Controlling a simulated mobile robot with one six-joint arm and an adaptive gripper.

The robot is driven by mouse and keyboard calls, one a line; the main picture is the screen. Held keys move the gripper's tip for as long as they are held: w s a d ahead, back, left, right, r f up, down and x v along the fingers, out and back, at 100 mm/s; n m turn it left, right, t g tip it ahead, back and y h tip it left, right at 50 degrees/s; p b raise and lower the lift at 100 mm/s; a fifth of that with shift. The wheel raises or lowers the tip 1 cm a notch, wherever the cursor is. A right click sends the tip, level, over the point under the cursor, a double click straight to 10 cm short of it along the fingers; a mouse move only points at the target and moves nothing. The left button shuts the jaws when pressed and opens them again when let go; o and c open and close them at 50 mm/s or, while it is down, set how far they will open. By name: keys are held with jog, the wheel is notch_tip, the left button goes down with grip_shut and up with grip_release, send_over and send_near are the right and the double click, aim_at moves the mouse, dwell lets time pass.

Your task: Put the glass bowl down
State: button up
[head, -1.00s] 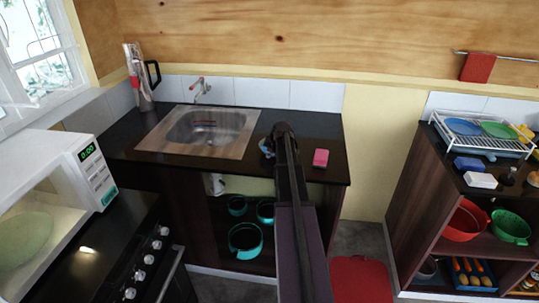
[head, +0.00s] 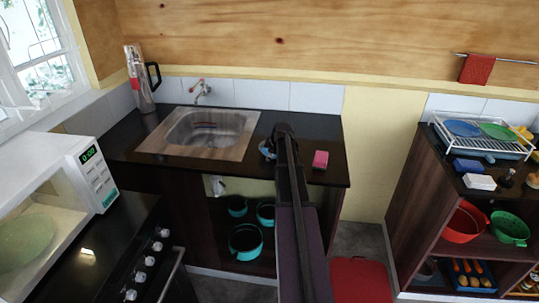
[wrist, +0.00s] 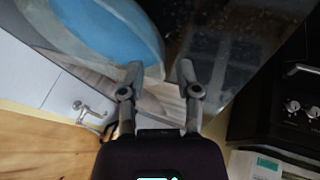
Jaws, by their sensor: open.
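The glass bowl (wrist: 105,28) is blue with a paler rim and fills the upper left of the wrist view, cut off by the frame. In the head view a small part of the bowl (head: 266,151) shows on the dark counter right of the sink, beside my arm, which hides the rest. My gripper (wrist: 160,72) is open with nothing between its fingertips. The left finger overlaps the bowl's edge in the wrist view; I cannot tell whether it touches.
A pink sponge (head: 320,160) lies on the counter (head: 326,133) just right of my arm. A microwave (head: 62,165) stands left; a red stool (head: 360,278) is on the floor.

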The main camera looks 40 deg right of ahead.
jog(key=p+v, duration=0.9)
jog(key=v, duration=0.2)
dwell(0.3)
jog(key=shift+w+a, duration=0.1)
dwell(0.7)
jog(key=a+f+m+g+y, duration=0.2)
jog(key=a+m+g, duration=0.1)
jog(key=a, duration=2.3)
jog(key=s+a+m+g, duration=0.1)
jog(key=s+a, duration=0.3)
jog(key=a, duration=0.3)
jog(key=s+a+m+g, duration=0.1)
jog(key=s+a+m, duration=0.1)
jog(key=s+a, duration=0.2)
jog(key=s+a+m+g+h, duration=0.1)
jog(key=s+a, duration=0.2)
jog(key=a, duration=0.7)
jog(key=shift+s+f, duration=0.3)
jog(key=shift+s, duration=0.1)
